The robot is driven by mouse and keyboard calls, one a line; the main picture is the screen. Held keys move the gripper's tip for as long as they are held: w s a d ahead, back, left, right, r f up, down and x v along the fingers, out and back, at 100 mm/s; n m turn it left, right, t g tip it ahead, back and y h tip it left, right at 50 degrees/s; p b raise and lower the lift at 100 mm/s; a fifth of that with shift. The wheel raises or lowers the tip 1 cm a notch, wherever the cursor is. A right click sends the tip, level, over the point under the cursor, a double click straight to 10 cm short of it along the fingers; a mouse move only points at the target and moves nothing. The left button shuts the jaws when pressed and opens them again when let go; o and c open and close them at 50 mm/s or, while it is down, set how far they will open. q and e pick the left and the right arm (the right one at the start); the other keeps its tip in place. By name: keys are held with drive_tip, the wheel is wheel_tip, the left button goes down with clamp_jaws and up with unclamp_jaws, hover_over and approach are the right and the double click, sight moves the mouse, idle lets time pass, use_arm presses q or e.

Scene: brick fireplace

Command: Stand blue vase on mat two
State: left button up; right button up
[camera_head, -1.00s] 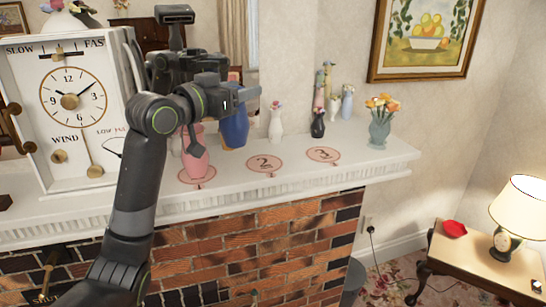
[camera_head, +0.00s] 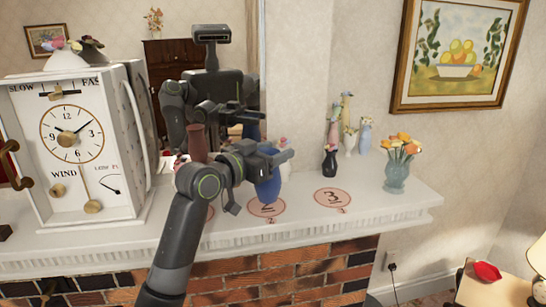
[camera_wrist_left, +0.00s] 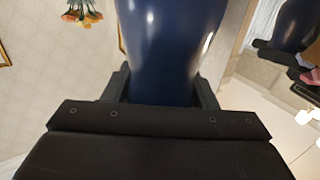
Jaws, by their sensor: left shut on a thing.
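The blue vase (camera_head: 268,192) is upright over mat two (camera_head: 254,211), a pink round mat marked 2 on the white mantel. Its base overlaps the mat in the head view; I cannot tell whether it touches. My left gripper (camera_head: 274,160) is shut on the vase's upper part. In the left wrist view the vase (camera_wrist_left: 165,45) shows dark blue and glossy between the fingers (camera_wrist_left: 165,90). My gripper and forearm hide part of the vase. My right gripper is not directly in view.
Mat three (camera_head: 332,197) is bare to the right. A flower vase (camera_head: 396,177) and several small vases, one black (camera_head: 329,161), stand behind. A white vase (camera_head: 285,155) is close behind the blue one. A large clock (camera_head: 75,150) stands left. My arm covers most of mat one.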

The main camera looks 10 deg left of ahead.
use_arm(q)
drive_tip(key=shift+s+a+f, duration=0.15)
drive_tip(key=shift+a+f, duration=0.05)
drive_tip(key=shift+f, duration=0.2)
drive_tip(key=shift+s+a+f, duration=0.1)
drive_tip(key=shift+a+f, duration=0.05)
drive_tip(key=shift+f, duration=0.25)
drive_tip(key=shift+d+f, duration=0.2)
drive_tip(key=shift+d, duration=0.1)
drive_tip(key=shift+a+f, duration=0.1)
drive_tip(key=shift+f, duration=0.05)
drive_tip(key=o, duration=1.2)
drive_tip(key=shift+a, duration=0.1)
drive_tip(key=shift+c, duration=0.2)
drive_tip(key=shift+o, duration=1.2)
drive_tip(key=shift+r, duration=0.25)
drive_tip(key=shift+s+a, duration=0.1)
drive_tip(key=shift+s, duration=0.05)
drive_tip(key=b+v, duration=0.3)
drive_tip(key=v, duration=0.8)
drive_tip(key=shift+s+b, duration=0.25)
drive_tip(key=shift+b, duration=0.15)
use_arm(e)
drive_tip(key=shift+w+d+f, duration=0.2)
drive_tip(key=shift+w+f, duration=0.05)
drive_tip(key=shift+f, duration=0.5)
drive_tip(key=shift+w+d+f, duration=0.2)
drive_tip(key=shift+f, duration=0.55)
